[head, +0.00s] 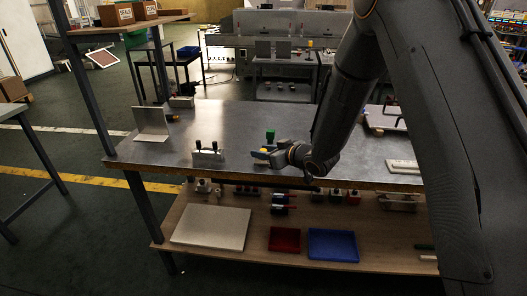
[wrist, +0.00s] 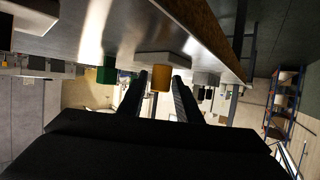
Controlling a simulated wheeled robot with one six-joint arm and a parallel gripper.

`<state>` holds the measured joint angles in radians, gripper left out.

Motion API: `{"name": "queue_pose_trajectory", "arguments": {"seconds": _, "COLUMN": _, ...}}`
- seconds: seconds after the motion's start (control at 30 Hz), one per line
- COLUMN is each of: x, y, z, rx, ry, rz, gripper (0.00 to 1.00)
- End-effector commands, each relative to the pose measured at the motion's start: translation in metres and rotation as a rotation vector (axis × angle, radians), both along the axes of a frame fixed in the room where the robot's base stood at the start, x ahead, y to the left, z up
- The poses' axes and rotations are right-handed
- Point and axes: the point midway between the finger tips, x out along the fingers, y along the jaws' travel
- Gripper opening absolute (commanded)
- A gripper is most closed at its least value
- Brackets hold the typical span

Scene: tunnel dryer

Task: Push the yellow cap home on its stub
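The yellow cap (wrist: 160,79) shows in the wrist view, which is turned upside down. It sits at a pale block (wrist: 160,59) on the workbench, between my fingertips. In the head view only a small bit of yellow (head: 263,150) shows at my gripper (head: 262,156). My gripper (wrist: 160,78) is open, with one finger on each side of the cap and narrow gaps. The stub is hidden, and I cannot tell how far down the cap sits. A green cap (head: 270,134) stands just behind; it also shows in the wrist view (wrist: 106,73).
The metal workbench top (head: 235,120) is clear around the middle. A fixture with two dark-topped pegs (head: 207,151) stands left of my gripper, and a bent metal plate (head: 152,122) farther left. A pale block (head: 403,166) lies right. Trays, including a blue one (head: 333,245), lie on the lower shelf.

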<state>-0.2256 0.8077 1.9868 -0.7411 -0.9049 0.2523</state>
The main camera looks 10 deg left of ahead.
Motion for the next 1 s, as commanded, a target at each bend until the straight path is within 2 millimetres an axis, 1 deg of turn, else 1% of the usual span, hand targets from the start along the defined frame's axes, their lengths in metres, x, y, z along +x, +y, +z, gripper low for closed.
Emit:
{"name": "queue_pose_trajectory", "arguments": {"seconds": 0.07, "x": 0.0, "y": 0.0, "z": 0.001, "rx": 0.001, "ry": -0.001, "rz": 0.0, "gripper": 0.42}}
{"name": "queue_pose_trajectory", "arguments": {"seconds": 0.37, "x": -0.001, "y": -0.001, "z": 0.002, "rx": 0.001, "ry": -0.001, "rz": 0.0, "gripper": 0.42}}
{"name": "queue_pose_trajectory", "arguments": {"seconds": 0.47, "x": -0.005, "y": -0.008, "z": 0.005, "rx": 0.0, "ry": -0.001, "rz": -0.001, "gripper": 0.42}}
{"name": "queue_pose_trajectory", "arguments": {"seconds": 0.8, "x": -0.038, "y": -0.044, "z": 0.025, "rx": 0.0, "ry": -0.003, "rz": -0.001, "gripper": 0.42}}
{"name": "queue_pose_trajectory", "arguments": {"seconds": 1.0, "x": -0.048, "y": -0.053, "z": 0.031, "rx": 0.0, "ry": -0.001, "rz": 0.0, "gripper": 0.42}}
